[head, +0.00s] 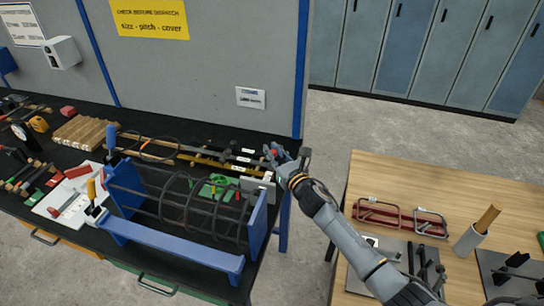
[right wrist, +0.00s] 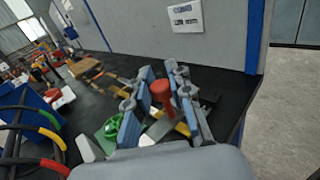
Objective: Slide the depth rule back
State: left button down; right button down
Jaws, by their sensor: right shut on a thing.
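My right gripper (head: 280,155) is at the back right end of the black bench. In the right wrist view its two blue-padded fingers (right wrist: 163,78) are closed around an upright red knob (right wrist: 161,94). Pale and yellow pieces show low between the fingers; I cannot tell which of them belongs to the knob's part. The depth rule cannot be made out clearly, as the fingers and wrist hide much of this spot. A light grey plate (head: 258,186) stands just below the gripper, by the cage's right end. My left gripper is not in view.
The rebar cage (head: 190,208) lies in a blue frame (head: 175,245) in front of the gripper. Green clips (head: 213,184) lie behind it. Long bars (head: 205,154) lie along the bench's back, below the grey panel (head: 230,55). A wooden table (head: 455,185) stands right, across a floor gap.

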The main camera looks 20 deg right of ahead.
jog(key=shift+w+d, duration=0.5)
jog(key=shift+w, duration=0.35)
jog(key=shift+f, duration=0.1)
jog(key=c, duration=1.4)
grip_release()
jog(key=shift+o, duration=1.1)
jog(key=shift+s+d, duration=0.15)
jog(key=shift+d, duration=0.05)
jog(key=shift+a, duration=0.1)
